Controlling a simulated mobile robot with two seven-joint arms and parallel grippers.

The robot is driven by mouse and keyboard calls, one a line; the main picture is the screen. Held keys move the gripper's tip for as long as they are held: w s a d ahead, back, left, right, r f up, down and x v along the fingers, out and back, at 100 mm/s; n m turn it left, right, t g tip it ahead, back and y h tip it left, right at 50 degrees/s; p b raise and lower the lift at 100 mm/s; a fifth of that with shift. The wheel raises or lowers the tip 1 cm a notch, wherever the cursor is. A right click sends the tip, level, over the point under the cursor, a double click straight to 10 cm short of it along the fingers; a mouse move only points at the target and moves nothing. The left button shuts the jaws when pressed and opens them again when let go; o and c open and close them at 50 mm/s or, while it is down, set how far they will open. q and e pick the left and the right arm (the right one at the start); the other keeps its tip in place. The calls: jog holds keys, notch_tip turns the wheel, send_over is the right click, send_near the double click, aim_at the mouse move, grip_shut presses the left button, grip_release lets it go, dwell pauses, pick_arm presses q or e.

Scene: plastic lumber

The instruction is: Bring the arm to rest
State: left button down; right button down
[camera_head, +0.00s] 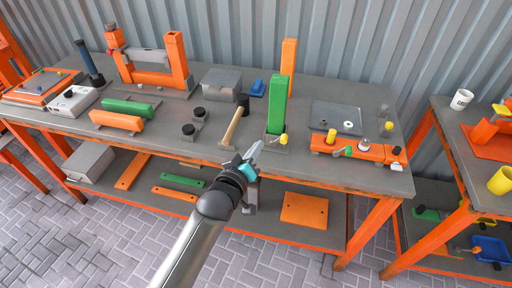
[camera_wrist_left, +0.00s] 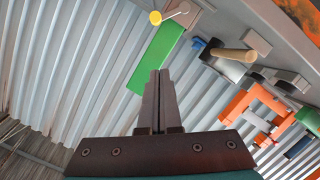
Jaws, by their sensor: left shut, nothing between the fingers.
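My left gripper (camera_head: 252,155) is held in front of the long grey workbench (camera_head: 210,142), near its front edge. In the left wrist view its two fingers (camera_wrist_left: 159,85) point forward, pressed together with nothing between them. The left arm reaches in from the bottom of the head view. Close by on the bench are a hammer (camera_head: 234,122) with a wooden handle and an upright green block (camera_head: 277,103); the green block also shows in the left wrist view (camera_wrist_left: 158,58). My right gripper is in neither view.
An orange part (camera_head: 357,149) with knobs and a grey plate (camera_head: 336,118) are on the bench's right side. An orange frame (camera_head: 176,60) stands at the back left. A second bench with a white cup (camera_head: 461,99) is at the right. The paved floor in front looks clear.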

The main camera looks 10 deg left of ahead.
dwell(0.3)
pick_arm(q)
jog(key=s+a+f+m+g+b, duration=0.1)
jog(key=s+f+g, duration=0.2)
jog(key=s+f, duration=0.55)
jog(key=s+a+f+m+g+y+b, duration=0.15)
jog(key=s+f, duration=0.25)
jog(key=f, duration=1)
jog(key=s+a+f+m+g+b, duration=0.15)
jog(key=s+f+g, duration=0.35)
jog(key=f, duration=0.6)
jog(key=s+a+f+m+g+b, duration=0.1)
jog(key=s+f, duration=0.4)
jog(key=s, duration=0.4)
jog(key=s+a+f+m+g+y+b, duration=0.1)
jog(key=s+f, duration=0.4)
jog(key=s, duration=0.5)
jog(key=s+a+f+m+g+b, duration=0.1)
jog(key=s+f, duration=0.4)
jog(key=s, duration=0.5)
jog(key=shift+a+m+g, duration=0.6)
jog(key=shift+a+g, duration=0.25)
jog(key=shift+g, duration=0.2)
